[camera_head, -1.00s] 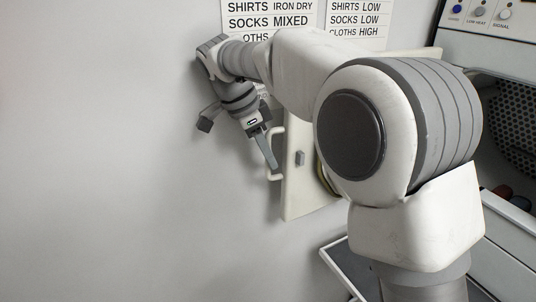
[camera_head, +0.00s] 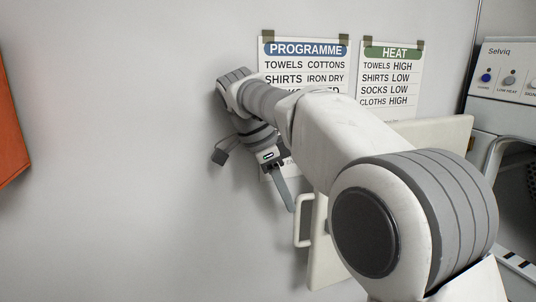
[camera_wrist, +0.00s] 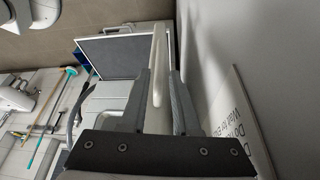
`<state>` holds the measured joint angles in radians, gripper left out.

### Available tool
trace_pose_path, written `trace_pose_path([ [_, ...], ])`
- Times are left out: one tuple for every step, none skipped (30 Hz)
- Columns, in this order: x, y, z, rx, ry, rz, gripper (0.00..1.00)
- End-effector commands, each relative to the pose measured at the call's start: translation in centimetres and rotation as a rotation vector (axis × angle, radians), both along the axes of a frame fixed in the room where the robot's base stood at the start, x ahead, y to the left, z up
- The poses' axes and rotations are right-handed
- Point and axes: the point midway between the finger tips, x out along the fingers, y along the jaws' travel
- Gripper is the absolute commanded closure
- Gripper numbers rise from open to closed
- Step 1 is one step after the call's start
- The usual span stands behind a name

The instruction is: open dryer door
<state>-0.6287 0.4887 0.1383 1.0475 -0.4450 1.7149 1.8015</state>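The white dryer door (camera_head: 322,255) stands swung wide open, out towards the grey wall. Its white bar handle (camera_head: 299,228) is on the left part of the door. My gripper (camera_head: 284,190) hangs down just up and left of the handle. In the wrist view my gripper's two dark fingers (camera_wrist: 160,88) are apart, with the pale handle bar (camera_wrist: 157,75) showing in the gap between them. I cannot tell whether either finger touches it. The dryer opening (camera_head: 520,185) shows at the right edge, partly cut off.
A programme sign (camera_head: 305,65) and a heat sign (camera_head: 390,75) are on the wall behind my arm. The dryer's control panel (camera_head: 508,75) is at upper right. An orange thing (camera_head: 10,130) shows at the left edge. Wall left of my gripper is bare.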

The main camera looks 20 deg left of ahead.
Motion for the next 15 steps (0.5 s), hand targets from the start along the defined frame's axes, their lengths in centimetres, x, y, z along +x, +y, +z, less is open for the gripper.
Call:
trace_pose_path([
  [-0.1, 0.5, 1.0, 0.001, -0.002, 0.002, 0.70],
  [-0.2, 0.7, 1.6, 0.002, -0.002, 0.002, 0.70],
  [-0.4, 0.9, 2.3, 0.002, -0.001, 0.002, 0.70],
  [-0.4, 1.1, 2.8, 0.002, -0.001, 0.002, 0.70],
  [-0.5, 1.3, 3.3, 0.001, 0.000, 0.003, 0.70],
  [-0.7, 1.5, 3.9, 0.002, -0.001, 0.003, 0.70],
  [-0.8, 1.7, 4.4, 0.001, 0.000, 0.002, 0.70],
  [-0.9, 1.9, 4.9, 0.001, 0.000, 0.002, 0.70],
  [-1.0, 2.1, 5.6, 0.001, 0.000, 0.001, 0.70],
  [-1.0, 2.3, 6.0, 0.002, -0.001, 0.002, 0.70],
  [-1.1, 2.4, 6.4, 0.001, 0.000, 0.001, 0.70],
  [-1.2, 2.6, 6.9, 0.001, 0.000, 0.001, 0.70],
  [-1.3, 2.7, 7.3, 0.001, 0.000, 0.001, 0.70],
  [-1.4, 2.8, 7.7, 0.001, 0.001, 0.001, 0.70],
  [-1.4, 3.0, 8.2, 0.001, 0.000, 0.002, 0.70],
])
